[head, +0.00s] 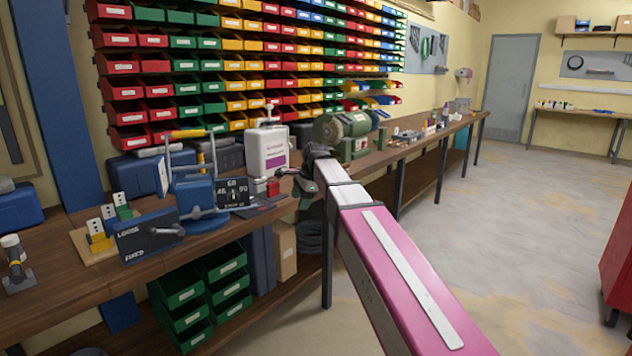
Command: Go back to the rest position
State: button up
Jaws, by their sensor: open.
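My pink and white arm reaches from the bottom right to the workbench (75,273). My gripper (304,186) is at its far end, dark and small, over the bench's front edge. It is open, and I see nothing held in it; the arm partly hides it. Close to its left are small red blocks (267,187) and a dark block with white markings (238,192). A dark box with white lettering (148,236) lies further left, beside a wooden board with upright white pieces (97,232). I cannot tell whether the gripper touches the bench.
A white canister (268,149) and a green grinder (343,128) stand behind the gripper. A blue device (195,193) stands left. Coloured bins (180,65) fill the wall. Green drawers (185,300) sit below the bench. The floor (520,220) at right is clear; a red cabinet (618,255) stands at the edge.

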jog(key=s+d+f+n+h, duration=0.1)
jog(key=s+d+f+n, duration=0.3)
jog(key=s+d+f, duration=0.3)
jog(key=s+d+f+n+g+h, duration=0.1)
jog(key=s+d+f+n, duration=0.3)
jog(key=f, duration=0.9)
jog(key=s+d+f+n+h, duration=0.1)
jog(key=s+d+f+n, duration=0.3)
jog(key=s+d+f, duration=0.5)
jog(key=d+f, duration=0.2)
jog(key=d, duration=0.2)
jog(key=shift+s+d+n+h, duration=0.2)
jog(key=shift+s+n+h, duration=0.2)
